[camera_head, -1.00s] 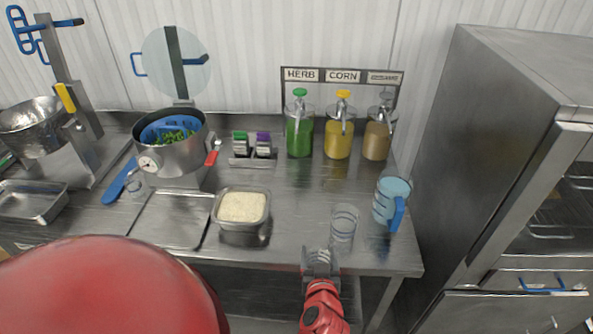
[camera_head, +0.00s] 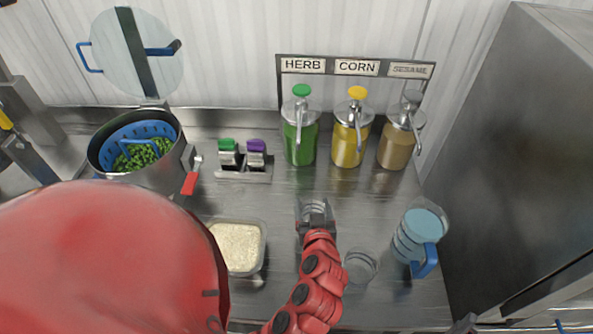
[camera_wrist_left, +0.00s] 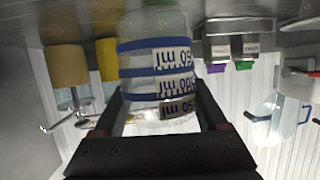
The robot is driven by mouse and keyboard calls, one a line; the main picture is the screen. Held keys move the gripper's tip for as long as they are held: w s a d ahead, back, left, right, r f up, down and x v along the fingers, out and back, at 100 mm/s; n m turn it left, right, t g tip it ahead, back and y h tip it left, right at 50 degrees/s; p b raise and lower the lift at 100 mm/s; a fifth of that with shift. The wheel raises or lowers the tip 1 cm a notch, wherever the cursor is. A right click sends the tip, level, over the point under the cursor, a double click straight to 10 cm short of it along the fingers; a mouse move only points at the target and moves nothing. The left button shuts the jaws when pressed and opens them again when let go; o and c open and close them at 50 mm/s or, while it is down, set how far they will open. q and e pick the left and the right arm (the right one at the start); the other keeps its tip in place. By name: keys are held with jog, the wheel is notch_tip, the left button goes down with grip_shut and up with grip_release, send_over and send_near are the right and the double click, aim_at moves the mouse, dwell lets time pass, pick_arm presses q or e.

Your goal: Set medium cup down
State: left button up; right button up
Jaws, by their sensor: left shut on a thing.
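My left gripper (camera_head: 316,222) is shut on a clear cup (camera_head: 314,207) over the middle of the counter, in front of the sauce dispensers. In the left wrist view the same cup (camera_wrist_left: 158,65) sits between the fingers; it has blue bands and white ml labels. Whether its base touches the counter cannot be told. Another clear cup (camera_head: 360,266) stands on the counter to the right of my left forearm. My right gripper is not in view.
The dispensers with green (camera_head: 300,140), yellow (camera_head: 349,144) and brown (camera_head: 396,148) contents stand at the back. A blue-handled jug (camera_head: 413,247) is at right. A rice container (camera_head: 240,246) and a pot with a blue basket (camera_head: 136,150) are at left.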

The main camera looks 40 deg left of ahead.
pick_arm(q)
jog(key=shift+w+a, duration=0.15)
jog(key=shift+a, duration=0.1)
jog(key=w+a+b, duration=0.2)
jog(key=w+a+f+b, duration=0.1)
jog(key=w+a+b, duration=0.1)
jog(key=b, duration=0.1)
jog(key=shift+w+a, duration=0.1)
jog(key=shift+a, duration=0.3)
jog(key=w+a+p, duration=0.1)
jog(key=w+a, duration=0.2)
jog(key=w+a+p, duration=0.1)
jog(key=w+a, duration=0.2)
jog(key=shift+a+f, duration=0.2)
jog(key=shift+a, duration=0.05)
notch_tip(320, 180, down, 3)
jog(key=shift+p, duration=0.95)
jog(key=shift+f+b, duration=0.35)
jog(key=o, duration=1.4)
jog(key=shift+r, duration=0.1)
